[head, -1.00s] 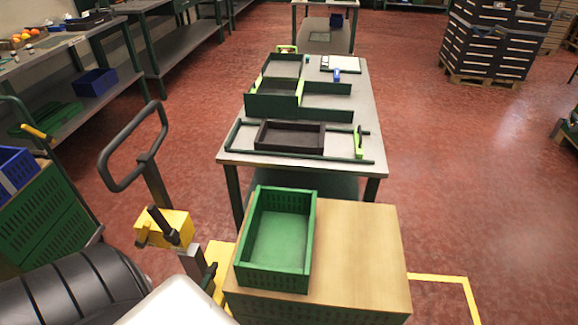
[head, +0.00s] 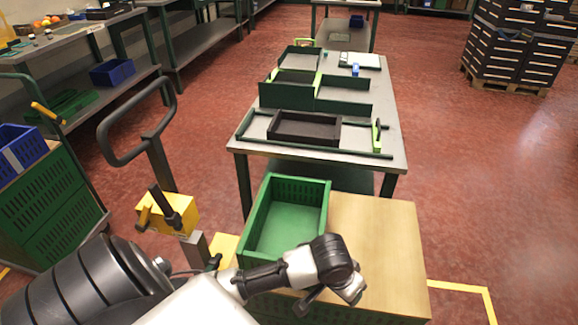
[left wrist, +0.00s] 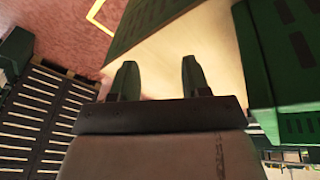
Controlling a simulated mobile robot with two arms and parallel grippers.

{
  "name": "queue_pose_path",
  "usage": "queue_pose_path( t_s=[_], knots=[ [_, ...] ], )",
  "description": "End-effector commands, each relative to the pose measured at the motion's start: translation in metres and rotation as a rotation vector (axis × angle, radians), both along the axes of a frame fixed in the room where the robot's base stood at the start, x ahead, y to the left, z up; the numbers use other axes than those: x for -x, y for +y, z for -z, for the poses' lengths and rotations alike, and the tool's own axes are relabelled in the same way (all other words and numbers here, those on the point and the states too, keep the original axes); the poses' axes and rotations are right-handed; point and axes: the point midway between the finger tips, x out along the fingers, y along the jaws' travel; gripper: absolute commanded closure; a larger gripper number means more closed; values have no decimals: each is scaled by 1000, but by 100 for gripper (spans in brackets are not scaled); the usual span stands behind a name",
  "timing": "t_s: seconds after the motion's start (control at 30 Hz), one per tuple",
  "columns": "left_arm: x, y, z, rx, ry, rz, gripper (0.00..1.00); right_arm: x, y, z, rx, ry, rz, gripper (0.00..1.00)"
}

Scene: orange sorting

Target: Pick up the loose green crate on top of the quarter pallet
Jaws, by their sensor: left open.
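The loose green crate (head: 290,222), open and empty with slotted walls, sits upright on the left part of the pale wooden top (head: 385,250) of the quarter pallet stack. My left arm reaches across the crate's near end and hides part of it. In the left wrist view, my left gripper (left wrist: 158,72) is open, with nothing between its two dark fingers. The crate's slotted wall (left wrist: 285,55) is at the right there, apart from the fingers; the bare wooden top (left wrist: 165,62) shows behind them. My right gripper is not in view.
A grey table (head: 385,135) with dark trays stands just behind the stack. A pallet jack handle (head: 150,130) and yellow part (head: 170,215) stand at the left. Green crates with a blue bin (head: 20,148) are at far left.

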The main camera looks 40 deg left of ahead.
Motion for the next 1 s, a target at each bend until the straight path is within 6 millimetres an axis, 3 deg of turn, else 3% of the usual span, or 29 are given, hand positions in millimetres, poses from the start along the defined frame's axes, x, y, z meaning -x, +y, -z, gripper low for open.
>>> queue_pose_path(
  t_s=[0.17, 0.3, 0.5, 0.6, 0.7, 1.0],
  knots=[
    [-44, 30, -28, -43, 44, -110, 53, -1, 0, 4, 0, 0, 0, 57],
    [-76, 73, -61, -91, 99, -290, 53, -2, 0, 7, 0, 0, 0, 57],
    [-99, 124, -103, -121, 143, -527, 53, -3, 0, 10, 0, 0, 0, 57],
    [-103, 138, -115, -125, 158, -599, 53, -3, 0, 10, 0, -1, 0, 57],
    [-105, 144, -112, -124, 166, -630, 53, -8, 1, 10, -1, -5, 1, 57],
    [-110, 148, -69, -124, 166, -635, 53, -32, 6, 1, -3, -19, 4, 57]
  ],
)
